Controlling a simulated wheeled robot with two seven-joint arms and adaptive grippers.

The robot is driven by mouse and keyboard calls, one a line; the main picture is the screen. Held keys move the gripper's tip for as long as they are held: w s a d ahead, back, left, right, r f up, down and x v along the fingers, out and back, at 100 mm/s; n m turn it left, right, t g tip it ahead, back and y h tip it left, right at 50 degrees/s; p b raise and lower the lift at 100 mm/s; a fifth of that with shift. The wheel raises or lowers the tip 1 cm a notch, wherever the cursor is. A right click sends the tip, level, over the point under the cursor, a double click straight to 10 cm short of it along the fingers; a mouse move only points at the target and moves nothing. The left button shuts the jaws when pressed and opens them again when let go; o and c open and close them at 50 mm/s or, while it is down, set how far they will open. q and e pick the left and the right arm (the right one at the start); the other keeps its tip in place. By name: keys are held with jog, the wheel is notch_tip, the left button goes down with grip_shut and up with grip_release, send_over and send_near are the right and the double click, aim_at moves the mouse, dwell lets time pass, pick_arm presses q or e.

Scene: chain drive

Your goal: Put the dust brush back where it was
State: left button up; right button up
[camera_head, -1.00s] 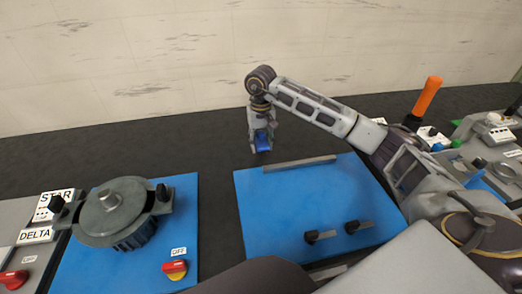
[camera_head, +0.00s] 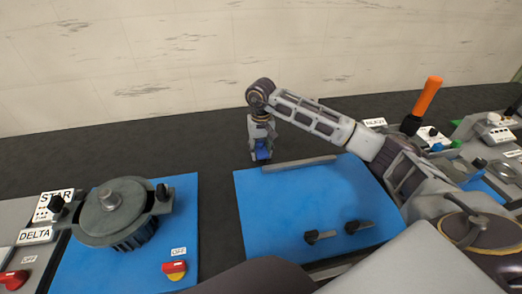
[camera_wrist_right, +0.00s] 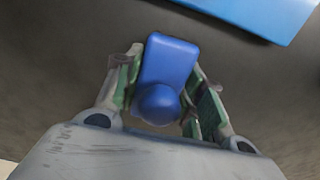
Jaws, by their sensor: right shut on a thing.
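The dust brush shows its blue body in the right wrist view (camera_wrist_right: 168,65), between the two fingers of my right gripper (camera_wrist_right: 165,95). In the head view, the blue brush (camera_head: 262,152) is at the tip of my right gripper (camera_head: 261,156), at the far left corner of the middle blue board. The right gripper is shut on the brush and points down. The fingers hide part of the brush, and I cannot tell whether it touches the dark table. My left gripper is not in view.
The middle blue board (camera_head: 300,215) carries a grey bar (camera_head: 299,163) and two black-handled parts. An orange-handled tool (camera_head: 428,95) stands right. Dark table is bare behind the boards.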

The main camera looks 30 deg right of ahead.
aim_at(261, 141)
jog(key=shift+f, duration=0.1)
jog(key=o, duration=1)
jog(key=shift+c, duration=0.2)
jog(key=shift+r, duration=6.1)
